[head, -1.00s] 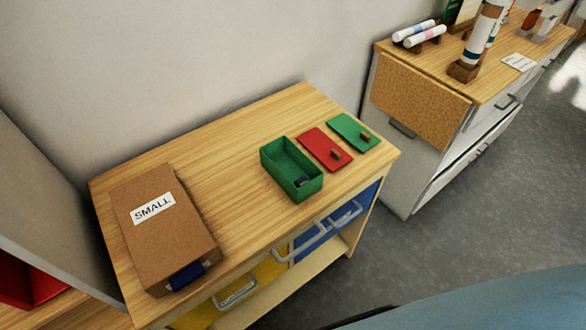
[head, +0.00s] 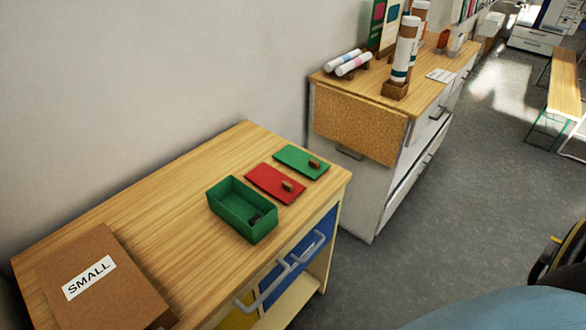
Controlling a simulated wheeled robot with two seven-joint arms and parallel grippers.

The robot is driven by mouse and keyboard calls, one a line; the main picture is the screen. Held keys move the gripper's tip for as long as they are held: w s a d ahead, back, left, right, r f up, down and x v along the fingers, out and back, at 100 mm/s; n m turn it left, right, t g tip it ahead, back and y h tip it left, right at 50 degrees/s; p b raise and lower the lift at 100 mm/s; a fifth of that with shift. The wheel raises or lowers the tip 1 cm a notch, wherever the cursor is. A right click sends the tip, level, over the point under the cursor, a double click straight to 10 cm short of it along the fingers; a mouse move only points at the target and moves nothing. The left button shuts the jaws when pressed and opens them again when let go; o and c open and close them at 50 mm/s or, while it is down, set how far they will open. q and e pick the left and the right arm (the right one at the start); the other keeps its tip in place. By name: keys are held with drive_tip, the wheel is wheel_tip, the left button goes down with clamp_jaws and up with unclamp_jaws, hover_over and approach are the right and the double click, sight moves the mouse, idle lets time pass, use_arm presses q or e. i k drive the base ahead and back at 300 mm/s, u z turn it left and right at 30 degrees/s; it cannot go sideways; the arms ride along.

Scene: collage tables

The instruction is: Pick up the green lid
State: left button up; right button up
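The green lid (head: 300,161) is a flat green panel with a small brown wooden knob. It lies on the wooden table top (head: 145,190) near the table's far right corner. A red lid (head: 272,184) of the same kind lies just in front of it, to its left. An open green box (head: 240,212) stands left of the red lid, with a small dark item inside. Neither of my grippers can be made out in the head view.
A brown cardboard box labelled SMALL (head: 100,290) sits at the table's left. Drawers with handles stick out of the table's front. A second cabinet (head: 370,195) with paper rolls on top stands behind to the right.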

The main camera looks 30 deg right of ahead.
sight(313, 167)
drive_tip(key=u, duration=3.3)
drive_tip(key=k, duration=1.95)
drive_tip(key=z, duration=0.95)
